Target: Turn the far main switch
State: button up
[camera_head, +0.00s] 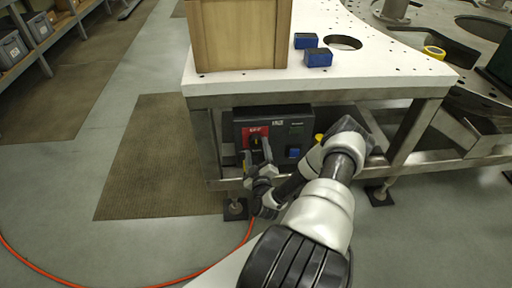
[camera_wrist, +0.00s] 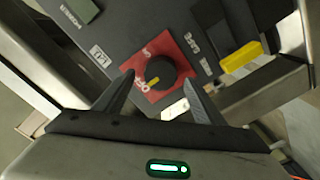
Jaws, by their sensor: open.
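The main switch is a round black knob (camera_wrist: 160,74) with a yellow mark, on a red square plate (camera_wrist: 143,66) of a dark control panel (camera_wrist: 120,30). In the head view the panel (camera_head: 275,112) hangs under the white table, with the red plate (camera_head: 249,133) on its left side; the knob there is partly covered by my gripper. My gripper (camera_wrist: 161,88) is open. Its two fingers stand on either side of the knob in the wrist view, apart from it as far as I can tell. The gripper (camera_head: 257,152) is small in the head view.
A yellow handle (camera_wrist: 240,57) sticks out beside the red plate. A blue button (camera_head: 293,153) is on the panel's lower right. Metal table legs (camera_head: 413,132) and beams frame the panel. A wooden box (camera_head: 238,35) and blue blocks (camera_head: 318,57) stand on the table (camera_head: 345,75).

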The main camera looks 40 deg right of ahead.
aim_at(256, 141)
jog(key=shift+x, duration=1.4)
jog(key=c, duration=1.1)
jog(key=shift+o, duration=0.2)
